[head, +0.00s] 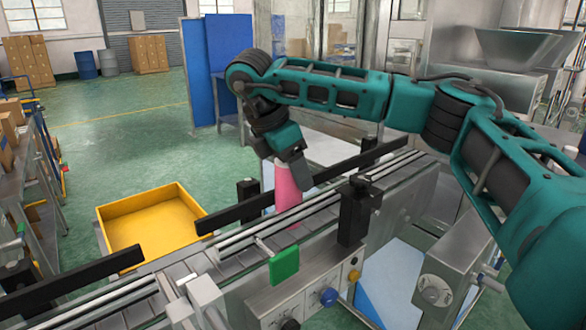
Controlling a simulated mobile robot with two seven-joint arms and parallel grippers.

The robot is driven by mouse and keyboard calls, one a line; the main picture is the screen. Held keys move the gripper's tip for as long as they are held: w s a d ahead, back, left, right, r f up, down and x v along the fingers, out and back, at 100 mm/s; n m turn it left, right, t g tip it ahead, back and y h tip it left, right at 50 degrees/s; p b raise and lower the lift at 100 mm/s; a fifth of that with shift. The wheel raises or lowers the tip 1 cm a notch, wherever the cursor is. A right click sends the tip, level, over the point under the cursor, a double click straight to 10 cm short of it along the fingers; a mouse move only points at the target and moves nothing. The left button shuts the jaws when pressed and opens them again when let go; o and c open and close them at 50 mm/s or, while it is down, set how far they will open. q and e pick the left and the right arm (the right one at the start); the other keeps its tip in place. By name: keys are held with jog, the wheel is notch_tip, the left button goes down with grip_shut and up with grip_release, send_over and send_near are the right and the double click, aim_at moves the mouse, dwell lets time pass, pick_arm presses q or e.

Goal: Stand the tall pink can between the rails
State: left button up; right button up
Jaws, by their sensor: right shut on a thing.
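The tall pink can (286,192) is upright over the conveyor (207,262), in the middle of the head view. My right gripper (291,160) reaches down from above and is shut on the can's upper part, hiding some of it. The can is beside the far black rail (240,212), at the near silver rail (238,238). Whether its base touches the belt cannot be told. My left gripper is not in view.
A yellow tray (150,222) lies beyond the conveyor. A black post (354,212) and a green plate (284,264) stand at the conveyor's near side. Blue panels (207,70) stand behind. My right arm spans the upper right.

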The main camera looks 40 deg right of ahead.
dwell(0.4)
jog(key=shift+d+f+b, duration=0.15)
jog(key=shift+f+b, duration=0.25)
jog(key=shift+f, duration=0.1)
dwell(0.8)
jog(key=o, duration=1.4)
jog(key=shift+o, duration=0.2)
jog(key=p+v, duration=0.3)
jog(key=v, duration=1)
jog(key=shift+d, duration=0.1)
